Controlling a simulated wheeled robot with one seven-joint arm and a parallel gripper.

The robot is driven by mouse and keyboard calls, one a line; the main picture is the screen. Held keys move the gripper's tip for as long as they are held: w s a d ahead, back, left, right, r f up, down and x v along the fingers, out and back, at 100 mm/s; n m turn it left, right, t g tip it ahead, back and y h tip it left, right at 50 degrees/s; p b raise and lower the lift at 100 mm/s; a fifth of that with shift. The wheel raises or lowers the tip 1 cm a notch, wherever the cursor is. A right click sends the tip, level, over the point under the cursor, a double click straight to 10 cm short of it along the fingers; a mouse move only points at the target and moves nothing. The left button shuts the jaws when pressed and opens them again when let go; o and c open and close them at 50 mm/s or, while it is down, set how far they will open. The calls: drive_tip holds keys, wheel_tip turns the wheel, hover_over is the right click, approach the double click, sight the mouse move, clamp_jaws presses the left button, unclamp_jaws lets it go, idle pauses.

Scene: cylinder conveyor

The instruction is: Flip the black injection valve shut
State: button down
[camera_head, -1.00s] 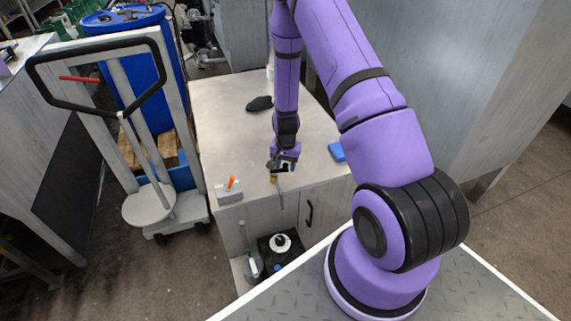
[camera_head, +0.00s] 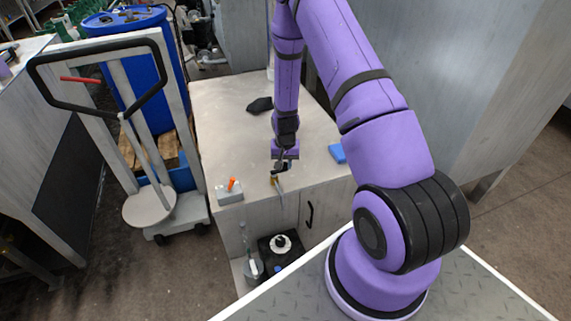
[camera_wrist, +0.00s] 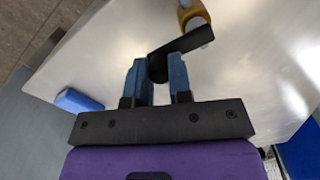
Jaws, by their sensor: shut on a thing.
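The black injection valve lever (camera_wrist: 190,42) shows in the wrist view as a flat dark bar, with its near end between my blue fingers. It runs up and right across a pale fitting beside a yellow collar (camera_wrist: 194,12). My gripper (camera_wrist: 160,68) is shut on the lever's rounded near end. In the head view, my gripper (camera_head: 281,168) is at the front edge of the worktop, with a thin grey pipe (camera_head: 280,187) hanging just below it. The lever is too small there to make out its angle clearly.
A grey box with an orange switch (camera_head: 229,196) sits at the worktop's front left corner. A blue block (camera_head: 337,153) lies to the right, also in the wrist view (camera_wrist: 78,101). A black cloth-like item (camera_head: 260,104) lies farther back. The worktop (camera_head: 225,130) is otherwise mostly clear.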

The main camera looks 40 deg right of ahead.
drive_tip(key=c, duration=1)
unclamp_jaws()
drive_tip(key=shift+c, duration=0.2)
wheel_tip(320, 180, up, 11)
wheel_tip(320, 180, up, 15)
drive_tip(key=n+t, duration=0.1)
drive_tip(key=n, duration=0.1)
hover_over(285, 163)
drive_tip(key=s+a, duration=0.1)
drive_tip(key=a, duration=0.3)
drive_tip(key=s+a+r+n+t, duration=0.1)
drive_tip(key=s+a+r, duration=0.15)
drive_tip(key=r, duration=0.35)
drive_tip(key=s+a+r+n+t, duration=0.1)
drive_tip(key=s+a+r, duration=0.1)
drive_tip(key=s+r, duration=0.3)
drive_tip(key=s+a+r+n+t, duration=0.1)
drive_tip(key=s+a+r, duration=0.1)
drive_tip(key=s+r, duration=0.5)
drive_tip(key=s+a+r+n+t, duration=0.1)
drive_tip(key=s+r, duration=0.5)
drive_tip(key=s, duration=0.6)
drive_tip(key=shift+a+r+n, duration=0.4)
drive_tip(key=shift+a+n, duration=0.4)
drive_tip(key=shift+a, duration=0.2)
